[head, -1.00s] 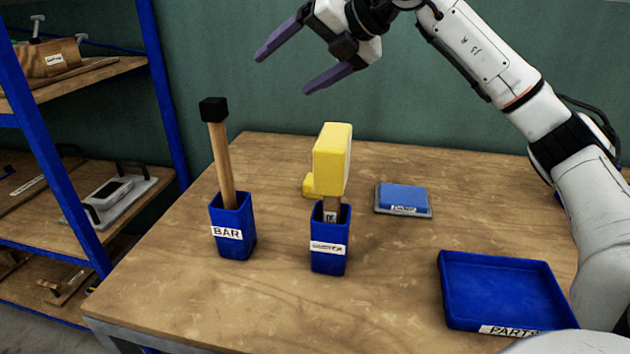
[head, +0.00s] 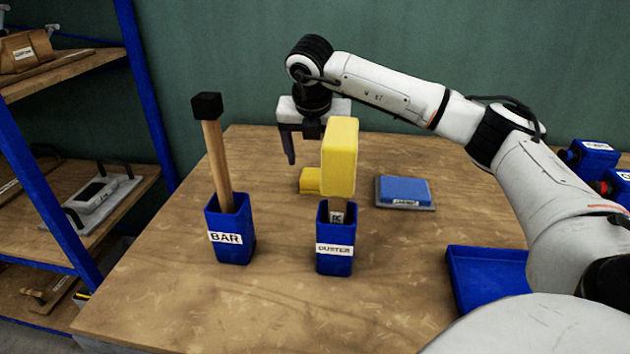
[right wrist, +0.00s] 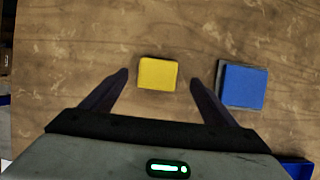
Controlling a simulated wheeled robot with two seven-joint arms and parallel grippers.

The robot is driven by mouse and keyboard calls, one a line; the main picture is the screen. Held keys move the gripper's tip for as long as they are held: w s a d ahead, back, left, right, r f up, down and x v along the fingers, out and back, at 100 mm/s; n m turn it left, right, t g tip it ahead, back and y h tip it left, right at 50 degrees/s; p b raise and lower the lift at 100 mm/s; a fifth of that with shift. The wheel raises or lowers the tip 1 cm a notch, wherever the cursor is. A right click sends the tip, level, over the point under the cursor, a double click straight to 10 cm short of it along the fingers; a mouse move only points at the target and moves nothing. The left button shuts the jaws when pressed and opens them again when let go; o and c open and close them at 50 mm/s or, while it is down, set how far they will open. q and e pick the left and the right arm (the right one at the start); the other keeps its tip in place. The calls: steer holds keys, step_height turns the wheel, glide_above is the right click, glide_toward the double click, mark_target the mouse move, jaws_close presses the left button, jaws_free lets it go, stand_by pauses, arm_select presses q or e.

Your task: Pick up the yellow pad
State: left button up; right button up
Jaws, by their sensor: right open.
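The yellow pad (head: 310,182) lies on the wooden table behind the duster, which hides its right part in the head view. It shows whole in the right wrist view (right wrist: 158,73), centred between the fingertips. My right gripper (head: 307,158) points down above the pad. Its fingers are open and empty, one on each side of the pad in the right wrist view (right wrist: 158,78). One finger is mostly hidden behind the duster in the head view. My left gripper is not in view.
A yellow-headed duster (head: 339,157) stands in a blue holder (head: 335,262) just in front. A black-topped bar (head: 216,150) stands in another holder (head: 232,253). A blue pad on a grey plate (head: 404,192) lies to the right. A blue tray (head: 480,262) is partly hidden by my arm.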

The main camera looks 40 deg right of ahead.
mark_target(317, 174)
steer(key=x, duration=0.6)
steer(key=shift+a+f, duration=0.15)
steer(key=shift+f, duration=0.3)
steer(key=c, duration=1.1)
